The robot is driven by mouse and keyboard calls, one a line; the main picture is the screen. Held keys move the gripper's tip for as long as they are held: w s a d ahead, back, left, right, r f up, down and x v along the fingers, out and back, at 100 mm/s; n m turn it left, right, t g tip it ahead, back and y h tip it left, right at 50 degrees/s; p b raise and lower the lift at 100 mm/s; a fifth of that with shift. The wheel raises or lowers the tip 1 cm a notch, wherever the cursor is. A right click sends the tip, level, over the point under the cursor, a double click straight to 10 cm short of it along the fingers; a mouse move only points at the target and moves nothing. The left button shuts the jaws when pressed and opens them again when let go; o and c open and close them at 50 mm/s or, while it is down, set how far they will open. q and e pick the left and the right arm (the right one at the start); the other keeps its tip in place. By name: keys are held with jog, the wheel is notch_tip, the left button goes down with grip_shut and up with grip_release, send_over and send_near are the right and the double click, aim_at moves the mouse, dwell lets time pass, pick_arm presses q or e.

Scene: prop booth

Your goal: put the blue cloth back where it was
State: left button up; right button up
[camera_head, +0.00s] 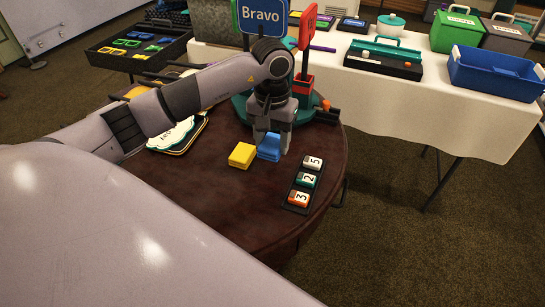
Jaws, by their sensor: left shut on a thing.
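The blue cloth (268,153) looks like a small folded block near the middle of the round dark-red table (218,210). My left gripper (271,139) points down and is shut on it. The gripper's fingers hide part of the cloth. I cannot tell whether the cloth touches the tabletop. A yellow folded cloth (242,155) lies close to its left. My right gripper is not in view.
A dark strip with numbered blocks (305,181) lies at the right. Printed cards (178,137) lie at the left, partly behind my arm. A sign reading "Bravo" (262,18) stands behind. A white-clothed table (400,105) holds boxes. The front tabletop is clear.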

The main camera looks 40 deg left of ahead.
aim_at(272, 167)
pick_arm(q)
notch_tip(272, 167, down, 6)
jog(key=shift+r, duration=0.2)
jog(key=shift+f, duration=0.2)
jog(key=o, duration=1)
jog(key=shift+b, duration=0.3)
